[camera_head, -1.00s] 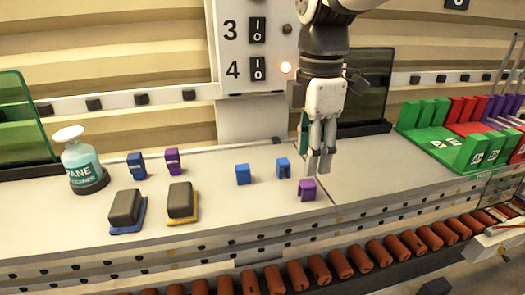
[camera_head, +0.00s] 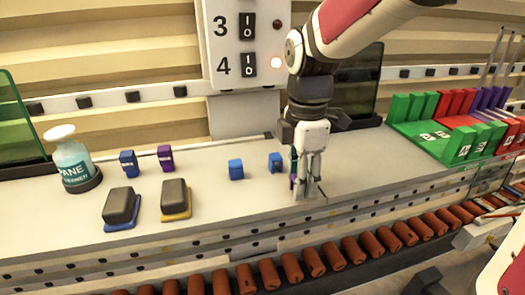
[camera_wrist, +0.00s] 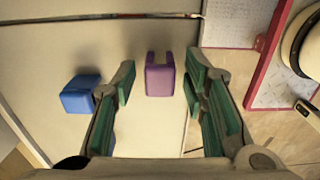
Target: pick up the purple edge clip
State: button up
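The purple edge clip (camera_wrist: 159,76), a small U-shaped block, sits on the bench top. In the wrist view it lies between and just beyond my open fingers, with a gap on each side. In the head view my gripper (camera_head: 307,192) hangs fingers-down over it and hides most of it; only a purple sliver (camera_head: 292,183) shows at the left finger. My gripper also shows in the wrist view (camera_wrist: 160,88), its green pads spread wide and nothing between them held. Whether the fingertips are level with the clip is hard to tell.
A blue clip (camera_head: 275,162) stands close left of my gripper, with another blue block (camera_head: 236,169) farther left. Another purple block (camera_head: 165,158), a spray bottle (camera_head: 73,165) and two dark-topped blocks stand left. Coloured racks (camera_head: 450,130) are at right; rollers (camera_head: 312,263) run below the front edge.

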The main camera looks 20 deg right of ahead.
jog(key=c, duration=0.5)
jog(key=shift+o, duration=0.2)
jog(key=shift+r, duration=0.1)
